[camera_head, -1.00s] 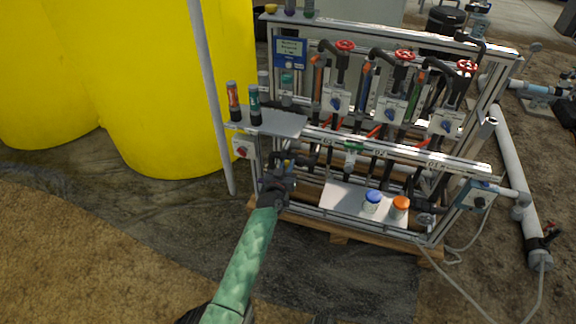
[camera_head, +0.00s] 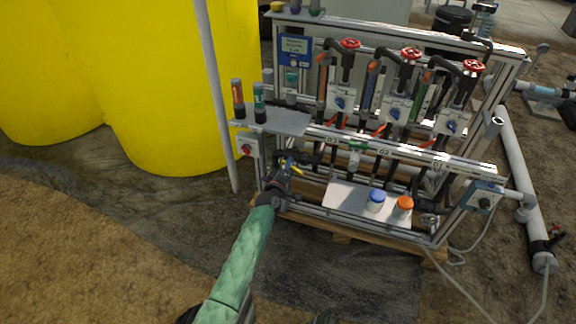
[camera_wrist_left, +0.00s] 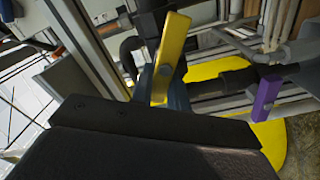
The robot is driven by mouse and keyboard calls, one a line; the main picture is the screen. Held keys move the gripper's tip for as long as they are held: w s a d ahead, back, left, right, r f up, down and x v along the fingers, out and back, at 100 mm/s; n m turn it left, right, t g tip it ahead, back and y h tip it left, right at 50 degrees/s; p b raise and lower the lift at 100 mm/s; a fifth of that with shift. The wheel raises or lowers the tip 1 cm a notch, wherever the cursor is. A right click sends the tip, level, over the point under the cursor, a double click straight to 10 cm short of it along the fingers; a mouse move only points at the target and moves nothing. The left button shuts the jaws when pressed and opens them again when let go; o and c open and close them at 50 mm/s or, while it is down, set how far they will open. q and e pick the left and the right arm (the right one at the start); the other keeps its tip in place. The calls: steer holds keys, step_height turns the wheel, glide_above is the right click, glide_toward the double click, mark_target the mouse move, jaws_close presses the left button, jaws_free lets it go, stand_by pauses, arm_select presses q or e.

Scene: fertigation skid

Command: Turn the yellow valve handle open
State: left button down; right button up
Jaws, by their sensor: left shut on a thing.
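The yellow valve handle (camera_head: 297,169) is a small bar low on the left of the skid, on dark pipework. In the left wrist view the yellow handle (camera_wrist_left: 172,55) stands nearly upright, tilted a little, and its lower end meets the edge of my dark gripper body. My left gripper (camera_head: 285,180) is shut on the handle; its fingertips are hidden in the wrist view. A blue part (camera_wrist_left: 180,96) sits behind the handle. My right gripper is in neither view.
A purple handle (camera_wrist_left: 266,96) is on a dark pipe to the right. A metal shelf (camera_head: 285,121) with two bottles is above my gripper. A white tray (camera_head: 345,197) carries blue- and orange-capped jars. A grey pole (camera_head: 217,95) and yellow tanks (camera_head: 165,80) are left.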

arm_select(q)
steer(key=n, duration=0.2)
steer(key=f+n+b, duration=0.1)
steer(key=n, duration=0.1)
steer(key=shift+a, duration=0.2)
steer(key=shift+f+n, duration=0.1)
steer(key=shift+n, duration=0.8)
steer(key=c, duration=1.4)
jaws_free()
steer(key=shift+o, duration=0.2)
